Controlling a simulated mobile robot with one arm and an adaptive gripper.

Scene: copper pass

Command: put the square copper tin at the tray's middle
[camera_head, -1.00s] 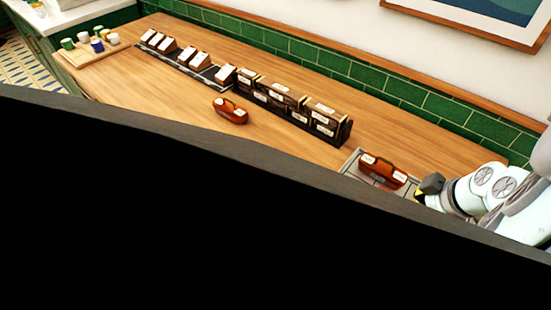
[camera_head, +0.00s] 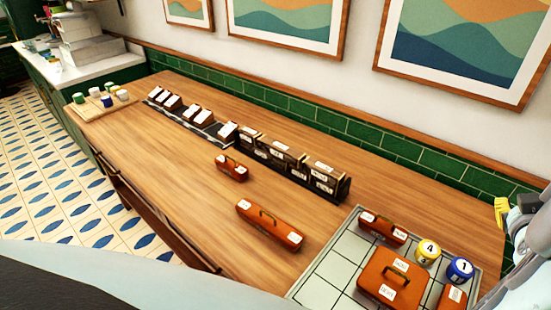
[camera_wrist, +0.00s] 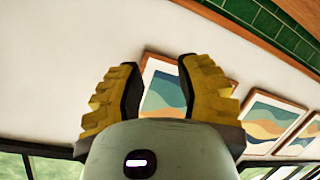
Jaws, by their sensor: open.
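The square copper tin (camera_head: 388,277), with a handle and white labels, sits on the gridded grey tray (camera_head: 337,270) at the lower right of the head view. The tray's near edge is cut off, so I cannot tell whether the tin is exactly at its middle. A long copper tin (camera_head: 383,229), a yellow canister marked 4 (camera_head: 427,253), a blue canister marked 1 (camera_head: 460,269) and a small copper tin (camera_head: 451,299) are also on the tray. My gripper (camera_head: 502,212) is at the right edge, apart from the tins. In the wrist view my gripper (camera_wrist: 160,82) is open and empty.
Two copper tins, a small one (camera_head: 231,168) and a long one (camera_head: 270,225), stand on the wooden counter (camera_head: 170,155) left of the tray. A dark rack (camera_head: 290,160) of labelled boxes lines the back. A board (camera_head: 85,111) holds small cups at far left.

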